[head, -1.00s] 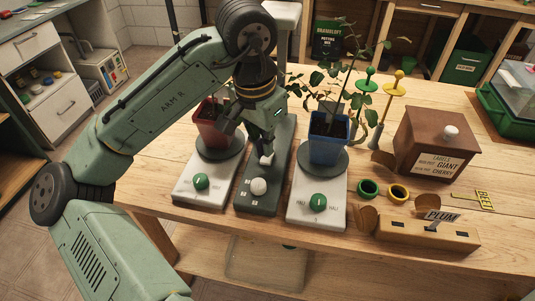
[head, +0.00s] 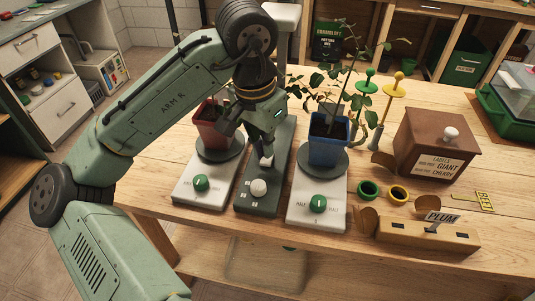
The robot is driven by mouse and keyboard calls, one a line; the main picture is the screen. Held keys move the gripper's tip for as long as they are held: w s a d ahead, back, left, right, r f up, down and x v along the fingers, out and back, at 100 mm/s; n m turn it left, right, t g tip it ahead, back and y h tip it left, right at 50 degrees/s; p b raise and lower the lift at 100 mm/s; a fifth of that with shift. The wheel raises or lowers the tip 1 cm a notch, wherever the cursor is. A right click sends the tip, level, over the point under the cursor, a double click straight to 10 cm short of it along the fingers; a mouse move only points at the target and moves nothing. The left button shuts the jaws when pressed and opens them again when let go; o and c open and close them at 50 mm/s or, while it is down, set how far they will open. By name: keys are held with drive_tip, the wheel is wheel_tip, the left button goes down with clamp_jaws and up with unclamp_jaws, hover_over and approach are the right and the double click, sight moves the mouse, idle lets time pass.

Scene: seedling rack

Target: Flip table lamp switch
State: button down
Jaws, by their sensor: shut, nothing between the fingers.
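A long dark green base (head: 283,163) lies on the bench between two white units, seemingly the table lamp's base. A white round knob (head: 259,188) sits near its front end. A small white switch piece (head: 266,162) sits behind the knob, partly covered by my fingers. My gripper (head: 267,153) is shut and empty, pointing down over the base at this switch piece. I cannot tell whether the fingertips touch it. A white lamp-like head (head: 283,12) stands behind my arm on a pale post.
White units with green dials flank the base: the left unit (head: 187,189) carries a red pot (head: 210,131), the right unit (head: 303,214) a blue pot (head: 328,151) with a plant. A brown label box (head: 425,135) and wooden PLUM block (head: 397,230) stand right.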

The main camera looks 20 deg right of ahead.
sight(266, 162)
drive_tip(key=shift+f+b, duration=0.6)
drive_tip(key=shift+f, duration=0.5)
idle(0.5)
wheel_tip(266, 162, up, 7)
drive_tip(key=p, duration=0.7)
drive_tip(key=shift+r+p, duration=0.1)
drive_tip(key=shift+p, duration=0.25)
idle(0.4)
